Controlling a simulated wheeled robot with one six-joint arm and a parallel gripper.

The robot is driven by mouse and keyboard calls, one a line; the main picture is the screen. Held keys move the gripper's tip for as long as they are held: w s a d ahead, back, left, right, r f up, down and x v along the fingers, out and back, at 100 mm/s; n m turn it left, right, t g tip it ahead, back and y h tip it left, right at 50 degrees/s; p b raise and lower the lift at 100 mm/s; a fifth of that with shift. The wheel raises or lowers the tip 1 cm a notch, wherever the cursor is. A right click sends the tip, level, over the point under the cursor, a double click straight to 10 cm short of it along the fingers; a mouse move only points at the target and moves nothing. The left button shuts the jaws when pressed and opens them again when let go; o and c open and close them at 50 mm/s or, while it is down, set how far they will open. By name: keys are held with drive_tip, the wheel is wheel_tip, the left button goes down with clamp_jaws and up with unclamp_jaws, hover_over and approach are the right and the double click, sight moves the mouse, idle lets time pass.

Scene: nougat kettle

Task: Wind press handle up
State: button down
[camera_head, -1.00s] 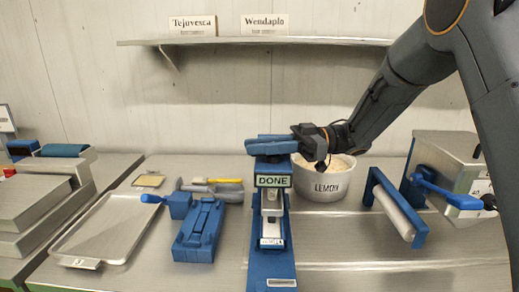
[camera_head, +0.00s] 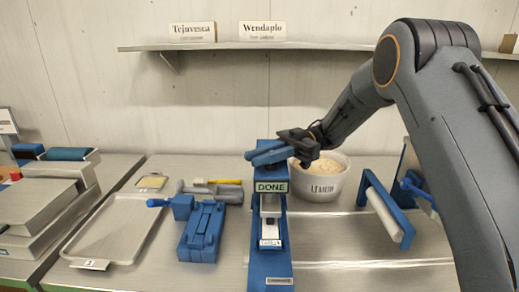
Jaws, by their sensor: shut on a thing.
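The press (camera_head: 271,240) is a tall blue frame in the middle of the steel table, with a "DONE" sign (camera_head: 271,187) on its front. Its blue handle (camera_head: 266,154) lies across the top and tilts up to the right. My gripper (camera_head: 296,147) is shut on the right end of this handle, reaching in from the right. The fingertips are dark and small in the view, and partly hide that end of the handle. Below the sign, a pale block with a label (camera_head: 269,243) sits inside the press frame.
A metal pot of pale mass (camera_head: 321,188) stands close behind my gripper on the right. A blue-framed roller (camera_head: 386,211) is farther right. A blue tool (camera_head: 201,232) and an empty tray (camera_head: 112,231) are on the left. A shelf (camera_head: 262,44) runs above.

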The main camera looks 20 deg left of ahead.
idle(0.4)
drive_tip(key=c, duration=1.6)
unclamp_jaws()
drive_tip(key=shift+c, duration=0.2)
drive_tip(key=shift+f+b, duration=0.1)
drive_tip(key=shift+b, duration=0.6)
drive_tip(key=m+t+y+b, duration=0.1)
drive_tip(key=b, duration=0.2)
drive_tip(key=shift+w+a+b, duration=0.1)
drive_tip(key=shift+w+b, duration=0.05)
drive_tip(key=shift+b, duration=0.2)
